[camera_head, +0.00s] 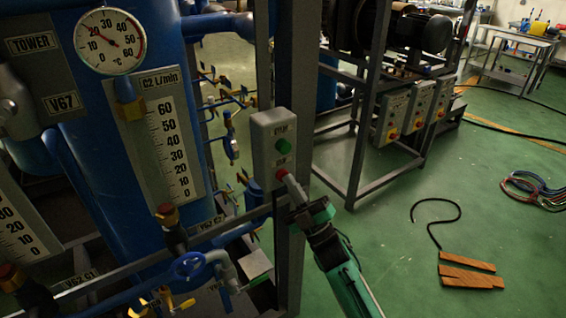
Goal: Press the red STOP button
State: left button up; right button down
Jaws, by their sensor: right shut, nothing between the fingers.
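A grey control box (264,150) is fixed to a dark upright post. It carries a green button (284,146) above and a red STOP button (281,174) below, each under a small label. My right gripper (290,182) comes up from the bottom of the view. Its fingers are shut and hold nothing. Their tips are at the red button and partly cover its lower right side. I cannot tell whether they press it in. My left gripper is not in view.
A blue tower (90,150) with a round dial (110,41) and flow scales stands at the left, with blue pipes and valves around it. Behind the box is a frame with machinery and more button boxes (392,118). Wooden planks (467,263) and cables lie on the green floor at the right.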

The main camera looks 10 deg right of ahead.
jog(key=shift+s+d+f+p, duration=0.1)
jog(key=shift+s+d+p, duration=0.15)
jog(key=shift+s, duration=0.65)
jog(key=shift+s+d+p, duration=0.15)
jog(key=shift+s+d, duration=0.2)
jog(key=shift+s, duration=0.55)
jog(key=shift+s+d+f+p, duration=0.1)
jog(key=shift+s+d+p, duration=0.15)
jog(key=shift+s, duration=0.65)
jog(key=shift+d, duration=0.1)
